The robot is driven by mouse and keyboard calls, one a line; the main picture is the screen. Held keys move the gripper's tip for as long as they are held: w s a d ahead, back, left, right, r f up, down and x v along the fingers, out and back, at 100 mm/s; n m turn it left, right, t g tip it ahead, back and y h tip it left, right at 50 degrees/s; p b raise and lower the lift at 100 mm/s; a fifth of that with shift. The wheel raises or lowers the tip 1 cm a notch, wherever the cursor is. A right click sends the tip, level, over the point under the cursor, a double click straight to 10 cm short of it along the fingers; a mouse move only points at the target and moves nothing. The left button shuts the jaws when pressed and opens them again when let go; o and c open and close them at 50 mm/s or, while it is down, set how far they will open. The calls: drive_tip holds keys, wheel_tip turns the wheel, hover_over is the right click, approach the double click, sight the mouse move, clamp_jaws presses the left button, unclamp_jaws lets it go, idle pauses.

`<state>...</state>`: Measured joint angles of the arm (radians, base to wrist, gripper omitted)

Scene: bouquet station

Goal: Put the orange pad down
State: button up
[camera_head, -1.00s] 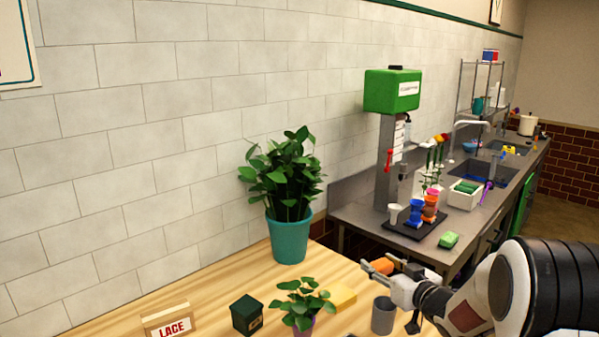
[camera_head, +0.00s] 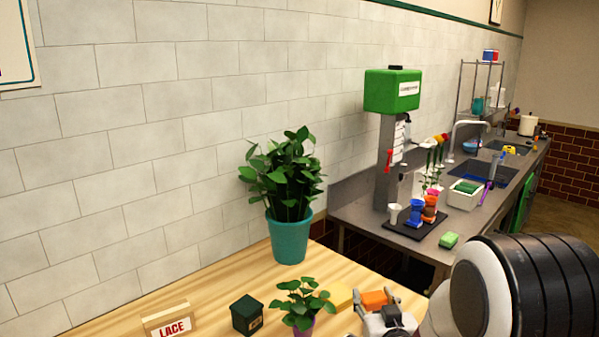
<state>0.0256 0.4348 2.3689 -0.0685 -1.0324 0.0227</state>
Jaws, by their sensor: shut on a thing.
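The orange pad (camera_head: 375,300) is a small orange block at the lower right of the head view. My gripper (camera_head: 374,303) is shut on it, low over the right part of the wooden table (camera_head: 235,292). I cannot tell whether the orange pad touches the table. My gripper and wrist hide part of the table's right edge.
A small potted plant (camera_head: 302,302), a dark green box (camera_head: 247,315) and a LACE sign (camera_head: 172,326) stand at the front. A large plant in a teal pot (camera_head: 288,238) stands behind.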

drive_tip(key=shift+s+f+h, duration=0.25)
drive_tip(key=shift+s+h, duration=0.05)
drive_tip(key=shift+s, duration=0.45)
drive_tip(key=shift+d, duration=0.1)
idle(0.8)
drive_tip(key=shift+d+f+m, duration=0.2)
drive_tip(key=shift+d+m, duration=0.1)
drive_tip(key=shift+d, duration=0.25)
drive_tip(key=shift+w+d+f+n+g+y, duration=0.1)
drive_tip(key=shift+w+d+n+g+y, duration=0.35)
drive_tip(key=shift+w+d+n+y, duration=1.2)
drive_tip(key=shift+w+d+n+g+y, duration=0.6)
drive_tip(key=shift+w+d+y, duration=0.7)
drive_tip(key=shift+w+d, duration=1)
drive_tip(key=shift+w+d+f+n+g+y, duration=0.1)
drive_tip(key=shift+w+d+n+g+y, duration=0.25)
drive_tip(key=shift+w+d+n+y, duration=1.3)
